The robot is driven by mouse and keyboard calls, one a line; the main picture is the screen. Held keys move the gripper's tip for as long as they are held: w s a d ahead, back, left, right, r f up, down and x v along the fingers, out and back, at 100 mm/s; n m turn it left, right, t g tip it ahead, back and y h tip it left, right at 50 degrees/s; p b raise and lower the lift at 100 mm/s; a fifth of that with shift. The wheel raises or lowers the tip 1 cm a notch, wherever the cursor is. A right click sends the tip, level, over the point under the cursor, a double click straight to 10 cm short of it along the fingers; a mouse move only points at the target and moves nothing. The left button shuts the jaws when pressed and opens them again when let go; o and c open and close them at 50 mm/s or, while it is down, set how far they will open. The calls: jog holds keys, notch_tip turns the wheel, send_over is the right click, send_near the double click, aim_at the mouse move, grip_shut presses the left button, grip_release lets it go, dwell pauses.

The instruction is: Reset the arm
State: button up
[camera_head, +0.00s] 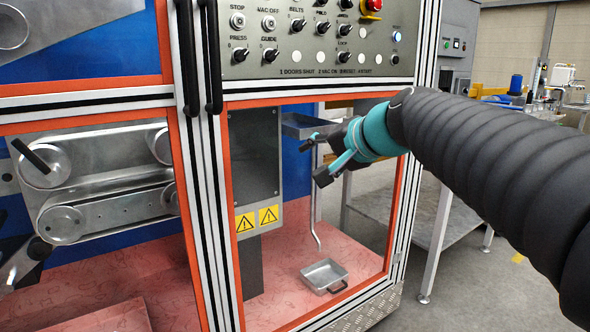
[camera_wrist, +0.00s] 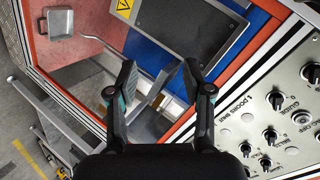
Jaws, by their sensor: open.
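My gripper (camera_head: 318,157) is at the end of my black, ribbed arm, which reaches in from the right in the head view. Its teal wrist is in front of the right-hand opening of an orange-framed machine cabinet (camera_head: 398,210). The two dark fingers are spread apart with nothing between them. In the wrist view, my gripper (camera_wrist: 159,78) also shows open and empty, with the cabinet's inside behind it. I cannot tell whether the fingertips are inside the opening or just in front of it.
A control panel (camera_head: 328,62) with several knobs is above the opening. A metal tray (camera_head: 300,131) is behind my gripper. A small pan (camera_head: 322,273) stands on the pink cabinet floor below. Black door handles (camera_head: 187,60) are at left. A metal table (camera_head: 452,225) stands at right.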

jog(key=s+d+f+n+g+h, duration=0.1)
jog(key=s+d+f+n+h, duration=0.1)
jog(key=s+f, duration=0.6)
jog(key=s+d+f+n+g+h, duration=0.2)
jog(key=s+d+f, duration=0.3)
jog(key=s+f, duration=0.4)
jog(key=s+d+f+n+g+h, duration=0.1)
jog(key=s+d+f, duration=0.3)
jog(key=s+f, duration=0.4)
jog(key=shift+s+f+n+g+h, duration=0.25)
jog(key=shift+f+n+g+h, duration=0.2)
jog(key=shift+h, duration=0.45)
